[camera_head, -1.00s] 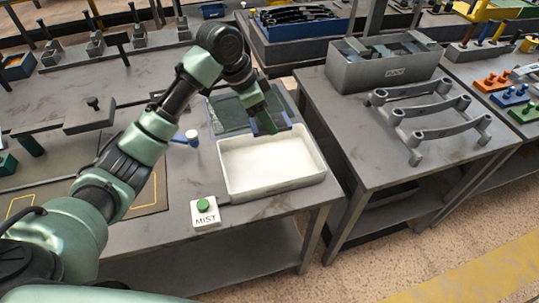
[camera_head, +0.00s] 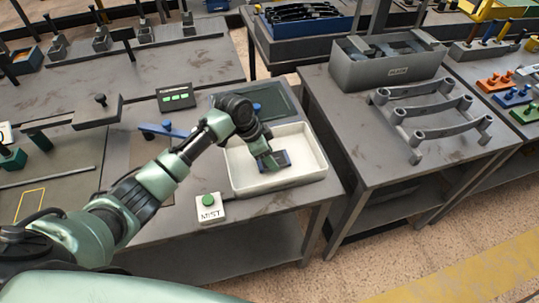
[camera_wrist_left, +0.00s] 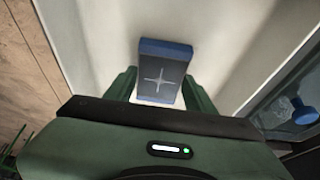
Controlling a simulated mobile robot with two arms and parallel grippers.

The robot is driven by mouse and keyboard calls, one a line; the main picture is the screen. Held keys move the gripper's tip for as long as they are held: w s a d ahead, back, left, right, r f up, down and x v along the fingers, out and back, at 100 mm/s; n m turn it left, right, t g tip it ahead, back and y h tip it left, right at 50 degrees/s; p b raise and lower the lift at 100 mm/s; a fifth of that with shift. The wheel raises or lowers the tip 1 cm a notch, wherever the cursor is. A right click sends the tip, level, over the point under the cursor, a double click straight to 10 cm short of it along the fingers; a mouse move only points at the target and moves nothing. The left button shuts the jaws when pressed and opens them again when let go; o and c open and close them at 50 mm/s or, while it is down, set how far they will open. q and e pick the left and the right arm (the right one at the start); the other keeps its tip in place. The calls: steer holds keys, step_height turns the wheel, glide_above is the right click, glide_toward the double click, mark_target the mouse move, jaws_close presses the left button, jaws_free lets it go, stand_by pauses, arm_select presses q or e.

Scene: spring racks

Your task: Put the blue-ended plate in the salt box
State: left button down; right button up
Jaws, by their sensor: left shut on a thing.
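The blue-ended plate (camera_head: 281,160) is a flat dark-grey slab with blue ends. In the left wrist view the plate (camera_wrist_left: 162,75) shows a pale cross on its face. My left gripper (camera_head: 268,160) is shut on it, with one green finger on each side in the left wrist view (camera_wrist_left: 162,88). The salt box (camera_head: 285,184) is a white open tray with pale salt. The plate is within the outline of the box, over the salt; I cannot tell whether it touches the salt. My right gripper is not in view.
A white MIST box (camera_head: 210,209) with a green button stands in front of the salt box. A dark panel (camera_head: 282,103) lies behind it. A small unit with green lights (camera_head: 175,97) and a blue item (camera_head: 162,130) are to the left. A gap separates the right table.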

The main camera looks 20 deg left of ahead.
arm_select(q)
steer(key=shift+f, duration=0.1)
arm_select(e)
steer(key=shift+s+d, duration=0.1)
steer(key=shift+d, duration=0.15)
arm_select(q)
steer(key=c, duration=0.5)
jaws_free()
steer(key=shift+f, duration=0.1)
steer(key=shift+s, duration=0.1)
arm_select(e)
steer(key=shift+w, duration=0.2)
arm_select(q)
steer(key=shift+a+r, duration=0.2)
steer(key=shift+r, duration=0.35)
steer(key=b+v, duration=0.1)
steer(key=v, duration=1)
steer(key=shift+d, duration=0.15)
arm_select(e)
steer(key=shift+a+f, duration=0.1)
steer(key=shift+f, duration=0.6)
